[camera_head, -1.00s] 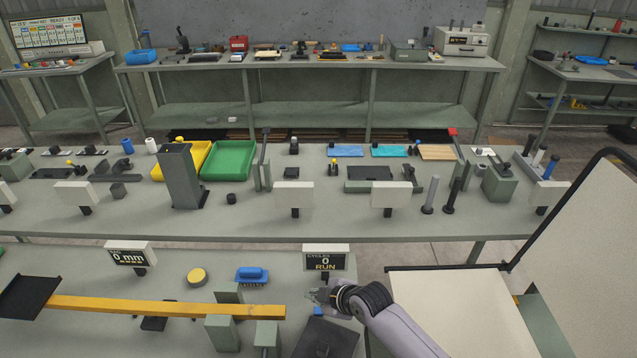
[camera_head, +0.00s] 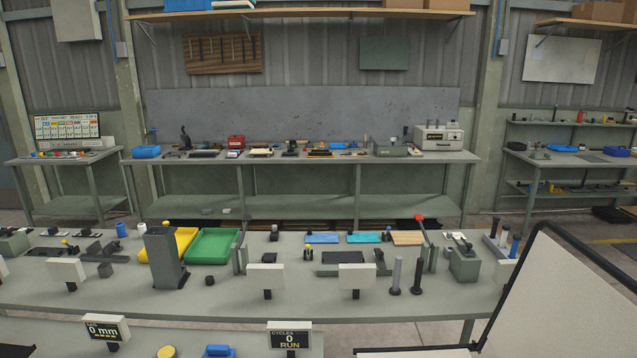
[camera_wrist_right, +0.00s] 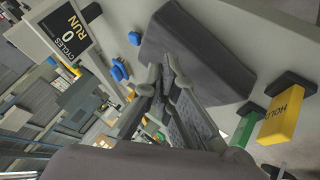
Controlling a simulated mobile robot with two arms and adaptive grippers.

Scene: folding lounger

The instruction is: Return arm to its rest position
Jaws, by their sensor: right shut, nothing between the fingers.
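My right gripper (camera_wrist_right: 158,82) shows only in the right wrist view. Its fingers are together with nothing between them. It is over a bench, near a dark grey block-like part (camera_wrist_right: 195,48); I cannot tell whether they touch. The rest of the right arm is out of the head view. My left gripper is in neither view. The folding lounger (camera_head: 572,295), with cream panels and a black frame, stands at the lower right of the head view.
The CYCLES sign (camera_head: 290,340) is at the front bench's edge and also shows in the wrist view (camera_wrist_right: 68,35). There, a yellow HOLD block (camera_wrist_right: 284,112) and blue parts (camera_wrist_right: 118,70) lie nearby. A middle bench (camera_head: 220,300) carries bins and posts.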

